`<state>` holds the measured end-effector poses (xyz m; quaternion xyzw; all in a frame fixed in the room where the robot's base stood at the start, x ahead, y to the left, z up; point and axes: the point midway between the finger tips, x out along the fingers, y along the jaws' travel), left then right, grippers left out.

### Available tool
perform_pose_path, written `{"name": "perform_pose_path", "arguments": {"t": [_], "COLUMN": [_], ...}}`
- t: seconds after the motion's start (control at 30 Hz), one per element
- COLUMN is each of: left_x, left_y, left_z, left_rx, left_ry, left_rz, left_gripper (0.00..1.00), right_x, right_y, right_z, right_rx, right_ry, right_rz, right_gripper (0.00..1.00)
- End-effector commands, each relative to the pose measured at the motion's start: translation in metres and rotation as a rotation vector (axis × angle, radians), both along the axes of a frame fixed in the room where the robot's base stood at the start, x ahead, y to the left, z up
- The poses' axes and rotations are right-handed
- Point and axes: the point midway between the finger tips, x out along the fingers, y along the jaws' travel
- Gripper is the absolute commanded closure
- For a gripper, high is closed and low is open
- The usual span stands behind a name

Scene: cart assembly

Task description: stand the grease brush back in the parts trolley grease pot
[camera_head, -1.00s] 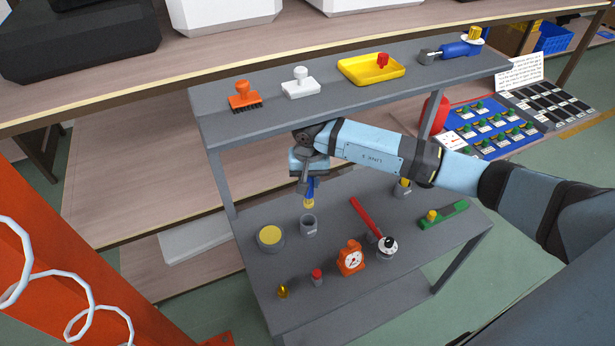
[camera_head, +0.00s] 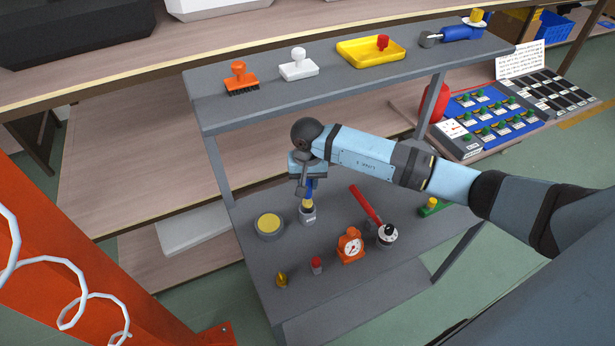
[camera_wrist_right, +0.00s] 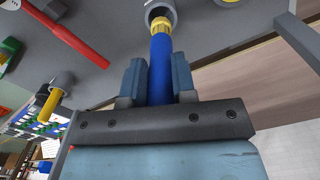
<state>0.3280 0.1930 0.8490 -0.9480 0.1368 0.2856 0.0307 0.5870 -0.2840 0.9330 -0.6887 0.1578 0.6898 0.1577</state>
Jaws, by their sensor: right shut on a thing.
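My right gripper (camera_head: 309,184) is shut on the blue handle of the grease brush (camera_head: 308,204), which points down at the trolley's lower shelf. The small grey grease pot (camera_head: 308,216) stands directly below it on that shelf. In the right wrist view, the blue handle (camera_wrist_right: 160,65) lies between the two fingers. Its yellow collar is at the mouth of the grey pot (camera_wrist_right: 154,6), and the brush tip is hidden. I cannot tell how deep the tip is in the pot. My left gripper is not in view.
The lower shelf also holds a round yellow-topped tin (camera_head: 269,225), a red-handled tool (camera_head: 365,203), an orange gauge (camera_head: 350,246) and a red-capped bottle (camera_head: 316,265). The trolley's upper shelf (camera_head: 330,85) overhangs behind my wrist. Another grey pot (camera_wrist_right: 63,80) shows in the wrist view.

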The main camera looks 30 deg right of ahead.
Motion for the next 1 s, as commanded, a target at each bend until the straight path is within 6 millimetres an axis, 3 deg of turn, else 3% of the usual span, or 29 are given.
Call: {"name": "perform_pose_path", "arguments": {"t": [0.5, 1.0], "left_x": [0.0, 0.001], "left_y": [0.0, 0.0], "left_z": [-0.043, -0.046], "left_rx": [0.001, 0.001], "left_ry": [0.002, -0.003], "left_rz": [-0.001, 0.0], "left_gripper": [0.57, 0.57], "right_x": [0.0, 0.0], "right_y": [0.0, 0.0], "right_z": [-0.045, -0.052], "right_rx": [0.0, 0.0], "right_ry": [-0.001, 0.0], "right_rz": [-0.001, -0.001], "right_gripper": [0.99, 0.99]}}
